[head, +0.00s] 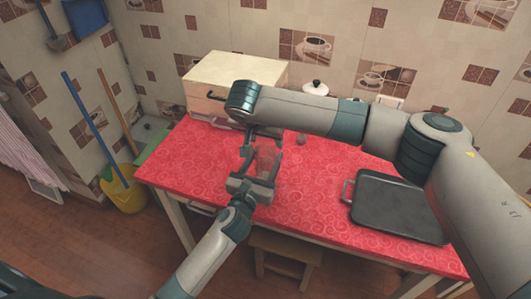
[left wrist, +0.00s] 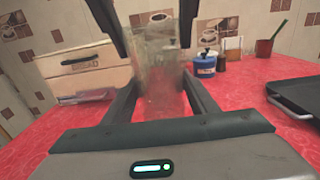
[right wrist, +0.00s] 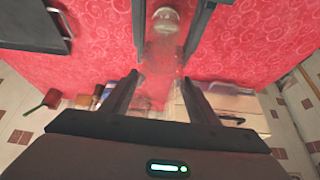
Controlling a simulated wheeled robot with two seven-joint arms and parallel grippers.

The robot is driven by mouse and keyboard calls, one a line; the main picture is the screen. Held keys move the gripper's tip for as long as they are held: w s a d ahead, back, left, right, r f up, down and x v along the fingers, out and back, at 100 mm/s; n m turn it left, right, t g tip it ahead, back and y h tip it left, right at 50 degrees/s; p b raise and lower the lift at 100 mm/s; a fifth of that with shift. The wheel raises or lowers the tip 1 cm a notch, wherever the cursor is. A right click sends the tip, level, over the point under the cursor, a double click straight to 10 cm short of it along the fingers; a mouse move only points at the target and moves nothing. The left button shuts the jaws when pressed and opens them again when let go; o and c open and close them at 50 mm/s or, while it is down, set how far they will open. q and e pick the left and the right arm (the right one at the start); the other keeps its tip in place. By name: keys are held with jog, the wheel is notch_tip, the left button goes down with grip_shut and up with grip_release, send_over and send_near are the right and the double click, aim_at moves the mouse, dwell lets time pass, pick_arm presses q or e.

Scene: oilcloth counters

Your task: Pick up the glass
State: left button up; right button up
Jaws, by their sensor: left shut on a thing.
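The clear glass (head: 268,160) is held above the red counter, between my two grippers. My left gripper (head: 262,178) comes from below and is shut on it. In the left wrist view the glass (left wrist: 158,75) stands up between the left fingers (left wrist: 160,82). My right gripper (head: 264,137) points down from above, its fingers apart around the glass's upper part, and looks open. In the right wrist view the glass (right wrist: 163,45) lies beyond and between the right fingers (right wrist: 160,77). Its outline is faint, so contact with the right fingers is unclear.
A wooden bread box (head: 225,72) stands at the counter's back left. A dark tray (head: 400,205) lies at the right on the red counter (head: 310,215). A blue-and-white pot (left wrist: 205,64) stands at the back. A stool (head: 285,245) is under the front edge.

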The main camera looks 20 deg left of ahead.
jog(key=c, duration=0.9)
notch_tip(320, 180, up, 10)
dwell(0.3)
pick_arm(q)
jog(key=o, duration=1.3)
jog(key=s, duration=1.2)
jog(key=shift+a, duration=0.25)
